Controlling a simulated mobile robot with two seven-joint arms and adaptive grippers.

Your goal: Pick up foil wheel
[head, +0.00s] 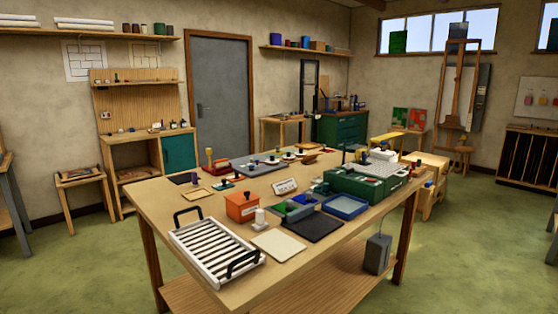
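No gripper or arm of mine shows in the head view. The large wooden worktable (172,208) stands ahead, crowded with small items. I cannot tell for sure which item is the foil wheel; the things are small and far off. Small round pale pieces with dark knobs (288,157) are around the grey board (258,166) at the table's back. A small white upright piece (259,219) stands next to the orange box (241,207).
A white slatted rack (215,252) with black handles takes the near left corner. A black mat (315,227), a blue tray (345,206) and a green case (367,186) fill the right. A small table sign (284,186) stands mid-table. Green floor (95,270) is open at left.

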